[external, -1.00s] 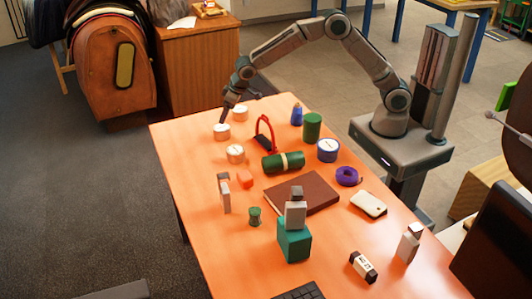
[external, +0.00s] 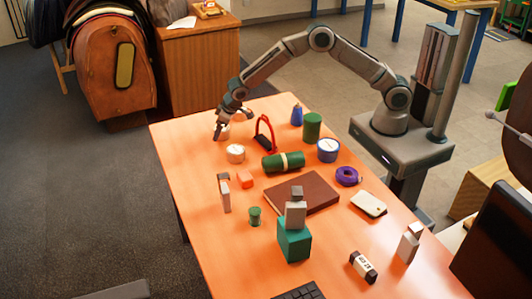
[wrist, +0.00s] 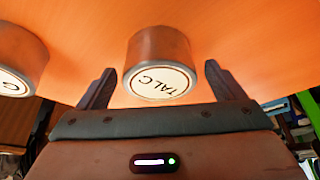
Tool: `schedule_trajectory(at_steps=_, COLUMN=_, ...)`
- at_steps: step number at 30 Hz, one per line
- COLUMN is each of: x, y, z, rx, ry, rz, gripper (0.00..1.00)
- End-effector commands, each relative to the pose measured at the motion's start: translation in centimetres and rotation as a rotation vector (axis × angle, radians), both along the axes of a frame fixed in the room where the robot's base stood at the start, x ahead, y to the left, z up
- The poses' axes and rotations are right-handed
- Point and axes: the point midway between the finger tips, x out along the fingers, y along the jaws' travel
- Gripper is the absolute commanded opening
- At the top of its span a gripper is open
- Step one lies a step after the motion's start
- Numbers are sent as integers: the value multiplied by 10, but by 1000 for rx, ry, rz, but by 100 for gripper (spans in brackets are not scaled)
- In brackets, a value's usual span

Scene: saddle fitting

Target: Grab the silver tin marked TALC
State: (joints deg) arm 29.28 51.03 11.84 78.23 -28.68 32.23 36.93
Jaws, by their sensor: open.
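The silver tin marked TALC (wrist: 158,48) shows in the wrist view, its round white label toward the camera. My gripper (wrist: 159,80) is open, with one finger on each side of the tin in that view. Gaps show between the fingers and the tin, and I see no contact. In the external view my gripper (external: 232,125) is low over the far left end of the orange table, largely covering two tins there. I cannot tell in that view which tin is TALC.
A second silver tin (wrist: 20,62), label partly cut off, is at the left of the wrist view. In the external view another tin (external: 235,153) stands nearer the camera. A red-handled brush-like item (external: 265,135) stands right of my gripper. The orange table's (external: 185,165) left edge is close.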

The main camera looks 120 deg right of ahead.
Motion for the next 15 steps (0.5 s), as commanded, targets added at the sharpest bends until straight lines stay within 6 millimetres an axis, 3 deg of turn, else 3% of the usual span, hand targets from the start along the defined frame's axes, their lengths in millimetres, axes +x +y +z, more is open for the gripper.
schedule_trajectory(at_steps=2, x=0, y=0, z=0, rx=0, ry=0, rz=0, gripper=89)
schedule_trajectory(at_steps=6, x=0, y=0, z=0, rx=1, ry=1, rz=0, gripper=50)
schedule_trajectory(at_steps=8, x=0, y=0, z=0, rx=1, ry=1, rz=0, gripper=36)
schedule_trajectory(at_steps=15, x=0, y=0, z=1, rx=0, ry=0, rz=-1, gripper=36)
